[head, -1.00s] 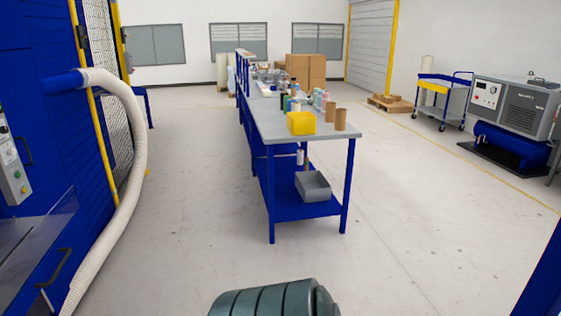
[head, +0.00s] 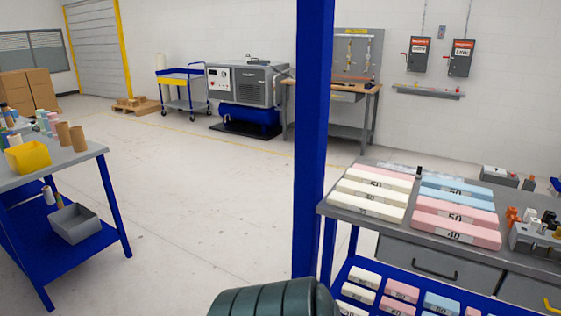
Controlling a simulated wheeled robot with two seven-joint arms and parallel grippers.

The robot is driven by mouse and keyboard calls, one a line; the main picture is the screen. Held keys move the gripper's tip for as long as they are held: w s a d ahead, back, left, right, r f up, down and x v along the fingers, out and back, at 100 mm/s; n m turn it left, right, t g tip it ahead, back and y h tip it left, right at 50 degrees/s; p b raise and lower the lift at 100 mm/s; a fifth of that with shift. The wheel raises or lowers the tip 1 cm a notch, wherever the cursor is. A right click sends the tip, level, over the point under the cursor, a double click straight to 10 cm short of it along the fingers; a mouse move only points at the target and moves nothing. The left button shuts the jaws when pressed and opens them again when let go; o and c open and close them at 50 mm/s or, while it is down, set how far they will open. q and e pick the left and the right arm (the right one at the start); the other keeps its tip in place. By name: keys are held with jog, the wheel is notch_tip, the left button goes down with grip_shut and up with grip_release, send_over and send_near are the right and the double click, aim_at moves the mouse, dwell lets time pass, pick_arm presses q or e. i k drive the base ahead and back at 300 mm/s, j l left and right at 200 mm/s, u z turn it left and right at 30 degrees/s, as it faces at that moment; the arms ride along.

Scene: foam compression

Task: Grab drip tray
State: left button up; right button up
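A flat black tray (head: 247,132) lies on the floor by the far wall, under the blue tank (head: 250,117) of a grey compressor (head: 247,82). It looks like the drip tray, but I cannot be sure at this distance. The tank hides much of its surface. Neither of my grippers is in view.
A blue-framed table (head: 85,158) at left has a grey bin (head: 75,223) on its lower shelf. A blue post (head: 312,150) and a bench with foam blocks (head: 455,231) stand at right. Open floor (head: 200,190) lies between. A blue cart (head: 180,85) stands left of the compressor.

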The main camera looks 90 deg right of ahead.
aim_at(419, 171)
jog(key=z, duration=3.75)
jog(key=j+z, duration=0.45)
jog(key=j, duration=0.45)
jog(key=j+z, duration=0.4)
jog(key=j, duration=0.5)
jog(key=i, duration=0.25)
